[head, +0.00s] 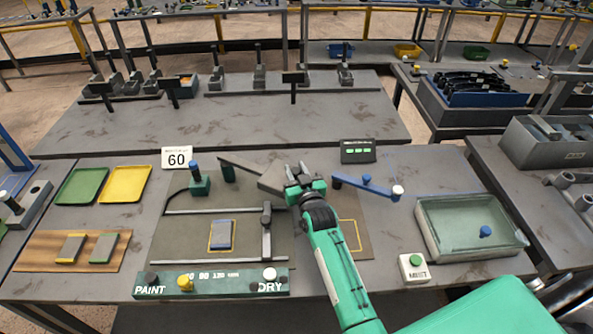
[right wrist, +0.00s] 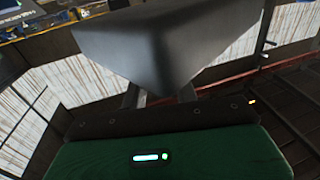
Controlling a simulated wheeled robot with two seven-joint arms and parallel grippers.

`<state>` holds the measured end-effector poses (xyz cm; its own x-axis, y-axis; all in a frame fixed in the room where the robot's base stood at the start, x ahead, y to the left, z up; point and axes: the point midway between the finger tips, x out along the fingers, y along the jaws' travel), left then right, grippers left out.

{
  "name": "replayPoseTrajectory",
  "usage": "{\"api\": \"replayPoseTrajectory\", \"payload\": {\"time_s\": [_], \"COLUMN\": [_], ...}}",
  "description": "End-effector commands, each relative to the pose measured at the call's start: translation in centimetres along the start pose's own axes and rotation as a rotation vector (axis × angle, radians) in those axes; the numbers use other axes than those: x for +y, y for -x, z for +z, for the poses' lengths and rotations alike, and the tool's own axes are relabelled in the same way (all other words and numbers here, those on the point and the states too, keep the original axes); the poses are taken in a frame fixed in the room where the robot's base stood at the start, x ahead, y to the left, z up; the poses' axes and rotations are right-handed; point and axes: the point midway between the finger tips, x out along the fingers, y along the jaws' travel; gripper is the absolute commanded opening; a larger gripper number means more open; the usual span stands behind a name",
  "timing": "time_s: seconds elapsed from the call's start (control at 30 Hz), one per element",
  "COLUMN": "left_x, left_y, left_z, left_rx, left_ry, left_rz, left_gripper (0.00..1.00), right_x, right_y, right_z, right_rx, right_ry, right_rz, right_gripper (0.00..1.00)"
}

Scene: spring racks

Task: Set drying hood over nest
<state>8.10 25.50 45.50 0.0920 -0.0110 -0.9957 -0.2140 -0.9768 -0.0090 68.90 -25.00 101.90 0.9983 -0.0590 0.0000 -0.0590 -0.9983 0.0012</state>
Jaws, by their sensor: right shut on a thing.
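My right gripper (head: 297,174) is above the middle of the near table and shut on a dark grey piece that looks like the drying hood (head: 270,181). In the right wrist view this hood (right wrist: 165,45) is a grey, block-like shape with sloping sides, between and beyond the fingers. A grey bar runs from it to the upper left in the head view. A blue plate (head: 221,235) lies in a yellow-outlined spot on the dark mat. Another yellow outline (head: 358,236), perhaps the nest, lies right of my right forearm, which partly hides it. My left gripper is out of view.
A green panel (head: 212,283) marked PAINT and DRY stands at the front edge. A blue lever (head: 366,185) and a green-topped button box (head: 414,267) are to the right, beside a glassy tray (head: 472,228). Green (head: 81,186) and yellow (head: 125,184) trays lie left.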

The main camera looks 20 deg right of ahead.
Motion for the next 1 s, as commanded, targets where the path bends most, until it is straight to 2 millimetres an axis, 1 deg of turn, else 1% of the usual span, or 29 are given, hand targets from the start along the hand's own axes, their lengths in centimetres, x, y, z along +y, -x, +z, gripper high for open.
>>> {"api": "replayPoseTrajectory", "payload": {"time_s": [0.07, 0.1, 0.2, 0.47, 0.57, 0.63, 0.77, 1.0], "left_x": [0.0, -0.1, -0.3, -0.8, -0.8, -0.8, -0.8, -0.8], "left_y": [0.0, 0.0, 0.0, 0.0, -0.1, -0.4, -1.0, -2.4], "left_z": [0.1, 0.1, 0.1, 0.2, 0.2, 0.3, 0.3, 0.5], "left_rx": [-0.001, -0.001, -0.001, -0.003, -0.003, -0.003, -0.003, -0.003], "left_ry": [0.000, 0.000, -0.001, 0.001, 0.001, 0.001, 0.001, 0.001], "left_rz": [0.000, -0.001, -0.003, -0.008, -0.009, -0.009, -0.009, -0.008], "left_gripper": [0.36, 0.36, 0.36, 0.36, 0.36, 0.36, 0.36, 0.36], "right_x": [0.0, 0.0, 0.0, 0.0, 0.0, 0.0, 0.0, 0.0], "right_y": [0.0, 0.0, 0.0, 0.0, 0.3, 0.9, 2.8, 7.6], "right_z": [-0.1, -0.1, -0.1, 0.0, 0.1, 0.2, 0.3, 0.4], "right_rx": [0.003, 0.003, 0.002, 0.001, 0.000, -0.001, 0.000, 0.000], "right_ry": [-0.002, -0.002, -0.002, -0.002, -0.002, -0.002, -0.002, -0.003], "right_rz": [0.000, 0.000, 0.000, 0.000, 0.000, 0.000, 0.000, 0.000], "right_gripper": [0.00, 0.32, 0.50, 0.50, 0.50, 0.50, 0.50, 0.50]}}
